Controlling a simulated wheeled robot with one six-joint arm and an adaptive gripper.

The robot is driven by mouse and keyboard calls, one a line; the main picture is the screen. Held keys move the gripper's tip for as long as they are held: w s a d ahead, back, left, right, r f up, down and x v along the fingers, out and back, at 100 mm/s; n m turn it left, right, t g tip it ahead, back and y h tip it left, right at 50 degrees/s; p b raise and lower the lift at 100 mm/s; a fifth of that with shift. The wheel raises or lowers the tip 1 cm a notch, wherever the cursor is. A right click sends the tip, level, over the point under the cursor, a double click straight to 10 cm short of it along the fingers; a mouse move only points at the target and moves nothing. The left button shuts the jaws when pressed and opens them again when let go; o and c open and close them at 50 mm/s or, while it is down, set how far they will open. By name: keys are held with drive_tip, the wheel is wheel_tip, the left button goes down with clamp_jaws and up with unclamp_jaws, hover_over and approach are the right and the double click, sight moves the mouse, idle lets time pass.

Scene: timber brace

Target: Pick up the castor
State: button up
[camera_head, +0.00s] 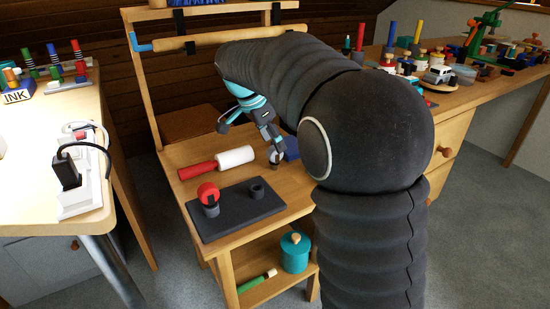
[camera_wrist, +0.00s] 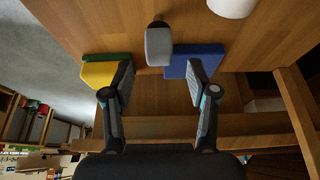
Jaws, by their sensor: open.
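My gripper (camera_wrist: 160,88) is open, pointing down at the wooden bench; in the head view it (camera_head: 274,158) is behind the dark board. A grey rounded piece with a short metal stem (camera_wrist: 158,46) shows just beyond and between the fingertips, apart from both; it may be the castor. In the head view the fingers largely hide it. I cannot tell for certain which piece is the castor.
A blue block (camera_wrist: 195,60) lies by the right finger and a yellow-and-green block (camera_wrist: 104,70) shows by the left. A red-and-white roller (camera_head: 236,157) lies on the bench behind the board. A teal pot (camera_head: 294,255) stands on the shelf below. Cluttered tables flank the bench.

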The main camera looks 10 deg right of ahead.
sight(278, 155)
drive_tip(key=shift+a+b+x, duration=0.15)
drive_tip(key=shift+b+x, duration=0.05)
drive_tip(key=shift+x, duration=1.25)
drive_tip(key=shift+a+b+x, duration=0.15)
drive_tip(key=shift+x, duration=1.3)
drive_tip(key=shift+s+f, duration=0.1)
drive_tip(key=shift+f, duration=0.05)
drive_tip(key=shift+c, duration=0.2)
clamp_jaws()
